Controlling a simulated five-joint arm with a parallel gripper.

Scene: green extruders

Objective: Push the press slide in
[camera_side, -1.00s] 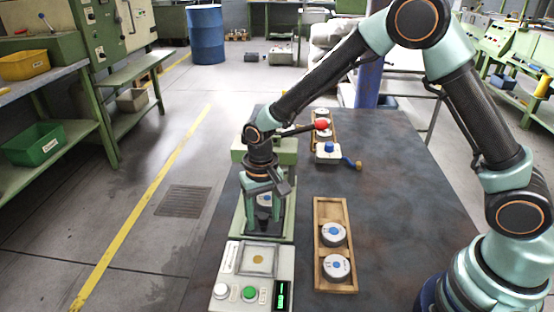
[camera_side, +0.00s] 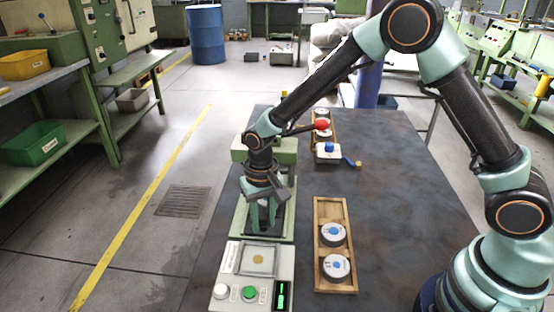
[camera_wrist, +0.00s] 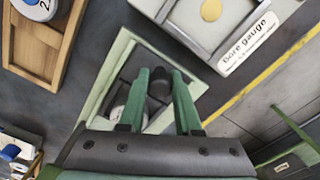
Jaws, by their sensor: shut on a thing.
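The press (camera_side: 282,150) is a green frame with a long green base at the left side of the table. In the wrist view, the slide (camera_wrist: 127,92) lies in the pale green base and has a dark knob (camera_wrist: 160,82). My gripper (camera_side: 264,222) points down over the front of the base. In the wrist view, my gripper (camera_wrist: 160,90) has its two green fingers closed around the knob. A pale round part (camera_wrist: 118,113) shows on the slide, partly covered by a finger. My wrist hides much of the slide in the side view.
The bore gauge box (camera_side: 230,272) with buttons stands just in front of the press. A wooden tray (camera_side: 320,210) with two discs is to the right. A red-knobbed lever (camera_side: 321,124) sticks out behind. The table's right side is clear.

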